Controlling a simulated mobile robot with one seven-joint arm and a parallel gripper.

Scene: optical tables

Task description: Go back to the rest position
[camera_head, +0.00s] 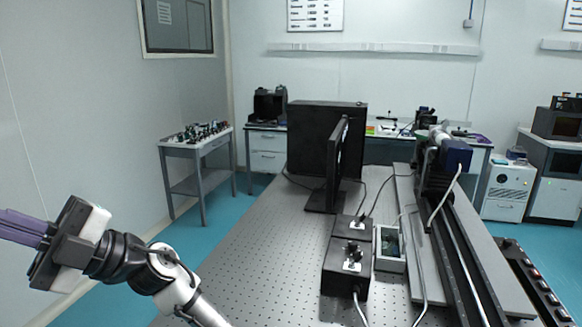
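My gripper (18,228) is at the left edge in the head view, raised in front of the pale wall and clear of the optical table (265,240). Its purple fingers point left, and their tips run out of the frame. The visible finger parts lie close together, but I cannot tell whether they are open or shut. No held object shows in the visible part. My arm comes up from the bottom of the view.
The table carries a monitor (338,165), a black box (300,130), control boxes (345,268) with cables, and a long rail (465,250) with a blue-ended device (455,153). A small side table (190,147) stands at the back left. Blue floor (215,215) is clear between.

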